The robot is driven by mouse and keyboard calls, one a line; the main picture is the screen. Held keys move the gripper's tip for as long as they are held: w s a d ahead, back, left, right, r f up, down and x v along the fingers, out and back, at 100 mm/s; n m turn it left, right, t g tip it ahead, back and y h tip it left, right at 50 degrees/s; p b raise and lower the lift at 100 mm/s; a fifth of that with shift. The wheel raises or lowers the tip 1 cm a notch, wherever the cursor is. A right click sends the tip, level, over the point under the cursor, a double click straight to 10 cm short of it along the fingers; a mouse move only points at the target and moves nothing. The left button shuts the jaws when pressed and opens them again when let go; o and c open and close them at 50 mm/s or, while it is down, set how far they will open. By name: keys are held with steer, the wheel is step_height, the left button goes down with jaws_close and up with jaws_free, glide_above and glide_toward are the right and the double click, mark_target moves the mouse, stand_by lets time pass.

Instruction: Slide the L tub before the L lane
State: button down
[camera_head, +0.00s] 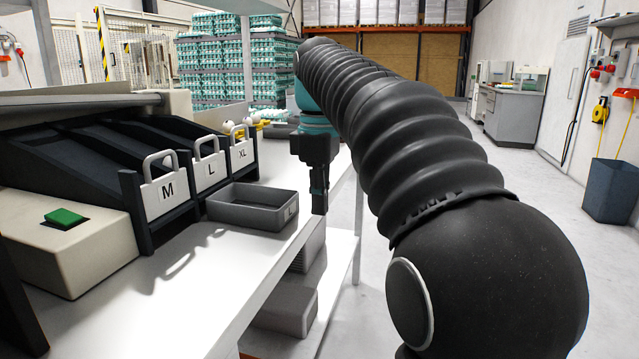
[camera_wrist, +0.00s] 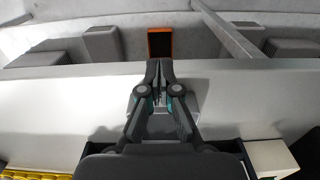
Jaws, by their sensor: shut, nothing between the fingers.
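The grey tub (camera_head: 232,212) stands on the white table, in front of the L and XL lanes. Its near right end bears a small mark that looks like an L. The L lane has a white plate (camera_head: 209,173) with a handle, between the M plate (camera_head: 165,192) and the XL plate (camera_head: 242,154). My gripper (camera_head: 319,204) is shut and empty, pointing down just right of the tub near the table's edge. Its fingers also show closed in the wrist view (camera_wrist: 159,68). In the head view I cannot tell whether they touch the tub.
A beige box with a green button (camera_head: 65,218) stands left of the M lane. Bare white table (camera_head: 190,262) lies before the lanes. Grey tubs (camera_head: 286,306) sit on the shelf below. An orange-rimmed container (camera_wrist: 159,31) shows beyond the table edge in the wrist view.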

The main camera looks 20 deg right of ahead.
mark_target(298, 223)
steer(key=shift+w+a+f, duration=0.4)
steer(key=shift+w+a, duration=0.2)
steer(key=shift+a, duration=0.25)
steer(key=shift+w+a+f, duration=0.35)
steer(key=shift+w+a, duration=0.2)
steer(key=shift+a, duration=0.25)
